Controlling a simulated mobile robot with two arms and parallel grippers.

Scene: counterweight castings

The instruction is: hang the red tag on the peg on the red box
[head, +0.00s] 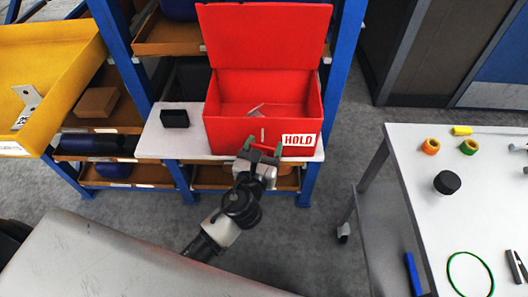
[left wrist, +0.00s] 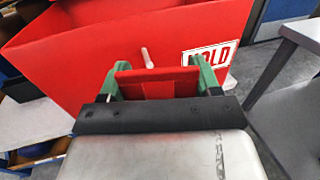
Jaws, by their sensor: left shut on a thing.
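The open red box (head: 226,133) with a raised lid and a white HOLD label (head: 298,140) stands on a shelf. Its front wall fills the top of the left wrist view (left wrist: 80,70). A small pale peg (left wrist: 147,57) sticks out of that wall, left of the label; it shows in the head view (head: 263,134). My left gripper (head: 261,151), with green fingers, is shut on the red tag (left wrist: 158,84), just in front of the wall. In the left wrist view the tag appears just below the peg; I cannot tell if they touch. My right gripper is not in view.
A small black box (head: 174,118) stands on the white shelf (head: 155,143) left of the red box. A yellow bin (head: 50,70) is at the left. A white table (head: 410,150) at the right holds tape rolls and other small things. Grey floor lies between.

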